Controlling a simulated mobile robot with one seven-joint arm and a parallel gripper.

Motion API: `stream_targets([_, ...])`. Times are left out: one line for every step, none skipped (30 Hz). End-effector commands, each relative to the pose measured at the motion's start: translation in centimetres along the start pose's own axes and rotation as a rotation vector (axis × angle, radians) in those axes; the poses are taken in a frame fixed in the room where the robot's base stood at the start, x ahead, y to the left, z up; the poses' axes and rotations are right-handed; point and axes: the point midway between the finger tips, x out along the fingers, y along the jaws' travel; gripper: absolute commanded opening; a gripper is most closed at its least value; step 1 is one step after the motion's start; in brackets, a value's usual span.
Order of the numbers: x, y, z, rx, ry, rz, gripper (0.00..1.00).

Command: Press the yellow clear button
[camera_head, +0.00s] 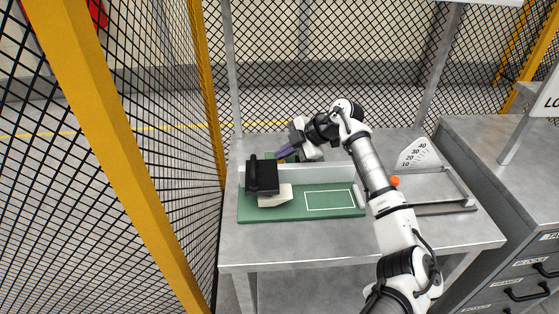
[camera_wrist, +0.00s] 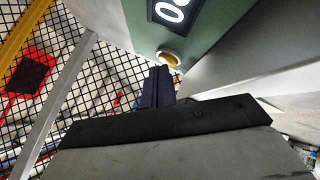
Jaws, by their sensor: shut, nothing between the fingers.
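The yellow clear button (camera_wrist: 171,59) shows in the wrist view as a round button in a pale ring on a green panel (camera_wrist: 205,28). A dark display (camera_wrist: 172,10) with white digits is beside it. My gripper (camera_wrist: 160,70) is shut and empty, its dark purple fingertips right by the button's lower edge. I cannot tell whether they touch it. In the head view my gripper (camera_head: 283,154) reaches down to the left behind a black block with a handle (camera_head: 262,177). The button is not clearly visible there.
A green board (camera_head: 300,213) with a white outlined rectangle and a low pale wall (camera_head: 337,170) is on the grey table (camera_head: 300,246). A scale plate (camera_head: 420,154) and metal frame (camera_head: 450,207) stand right. Yellow-posted mesh fencing (camera_head: 133,150) is at left.

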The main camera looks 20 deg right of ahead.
Motion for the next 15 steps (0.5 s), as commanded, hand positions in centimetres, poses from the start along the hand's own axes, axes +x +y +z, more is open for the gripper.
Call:
stream_targets([0.07, -0.06, 0.06, 0.000, 0.000, 0.000, 0.00])
stream_targets([0.10, -0.09, 0.09, 0.001, 0.000, 0.000, 0.00])
stream_targets([0.13, -0.11, 0.11, 0.001, 0.000, 0.000, 0.00])
stream_targets([0.16, -0.13, 0.13, 0.001, 0.000, 0.000, 0.00])
stream_targets([0.18, -0.15, 0.15, 0.001, 0.000, 0.000, 0.00])
stream_targets([0.22, -0.18, 0.18, 0.001, 0.000, 0.000, 0.00])
stream_targets([0.25, -0.20, 0.20, 0.001, 0.000, 0.000, 0.00])
stream_targets([0.28, -0.22, 0.22, 0.001, 0.000, 0.000, 0.00])
stream_targets([0.32, -0.25, 0.25, 0.001, 0.000, 0.000, 0.00])
stream_targets([0.36, -0.28, 0.27, 0.001, 0.000, -0.001, 0.00])
stream_targets([0.39, -0.30, 0.30, 0.001, 0.000, -0.001, 0.00])
stream_targets([0.44, -0.35, 0.33, 0.001, 0.000, -0.001, 0.00])
stream_targets([0.48, -0.38, 0.36, 0.002, 0.000, -0.001, 0.00])
stream_targets([0.53, -0.41, 0.39, 0.002, 0.000, -0.002, 0.00])
stream_targets([0.58, -0.46, 0.42, 0.002, 0.000, -0.002, 0.00])
